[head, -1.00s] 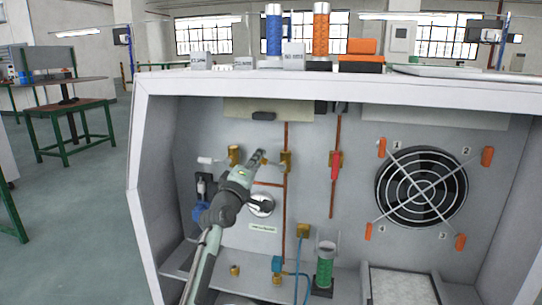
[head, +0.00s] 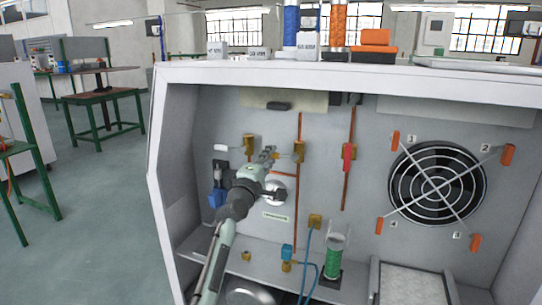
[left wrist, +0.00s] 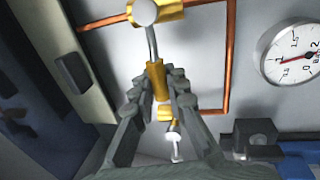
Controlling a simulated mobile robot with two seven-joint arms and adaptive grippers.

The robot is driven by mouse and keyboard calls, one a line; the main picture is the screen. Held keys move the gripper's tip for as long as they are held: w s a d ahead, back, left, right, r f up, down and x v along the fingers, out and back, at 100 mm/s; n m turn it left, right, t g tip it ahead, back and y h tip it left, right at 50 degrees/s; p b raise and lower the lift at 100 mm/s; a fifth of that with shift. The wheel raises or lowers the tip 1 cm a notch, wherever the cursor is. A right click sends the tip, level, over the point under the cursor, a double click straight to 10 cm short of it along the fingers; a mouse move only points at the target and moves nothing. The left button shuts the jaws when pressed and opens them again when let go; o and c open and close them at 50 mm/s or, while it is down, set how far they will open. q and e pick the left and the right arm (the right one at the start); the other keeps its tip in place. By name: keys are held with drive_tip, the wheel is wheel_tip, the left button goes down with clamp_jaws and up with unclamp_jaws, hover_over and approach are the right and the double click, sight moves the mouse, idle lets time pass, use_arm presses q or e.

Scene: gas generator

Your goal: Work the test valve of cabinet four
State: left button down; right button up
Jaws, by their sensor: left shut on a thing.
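A brass valve (head: 299,151) sits on a copper pipe on the cabinet's back wall. In the left wrist view the valve (left wrist: 160,11) is at the top, with a silver stem running down to a brass grip (left wrist: 156,80). My left gripper (head: 269,154) reaches in just left of the valve. In the left wrist view its fingers (left wrist: 158,90) close around the brass grip of the lever. A second brass valve (head: 249,146) with a white-tipped lever (head: 220,147) is further left. My right gripper is not in view. I cannot read a cabinet number.
A round gauge (left wrist: 291,52) is below the valve, partly hidden by my arm in the head view. A red-handled valve (head: 348,156) and a fan (head: 437,184) are to the right. A green cylinder (head: 333,260) stands on the shelf. The cabinet's left wall (head: 165,160) bounds my arm.

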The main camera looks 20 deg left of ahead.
use_arm(q)
drive_tip(key=shift+f, duration=0.15)
drive_tip(key=c, duration=1.5)
unclamp_jaws()
drive_tip(key=s, duration=0.4)
drive_tip(key=s+f, duration=0.1)
drive_tip(key=s, duration=0.3)
drive_tip(key=s+f, duration=0.1)
drive_tip(key=s, duration=0.3)
drive_tip(key=shift+f, duration=0.1)
drive_tip(key=shift+w, duration=0.1)
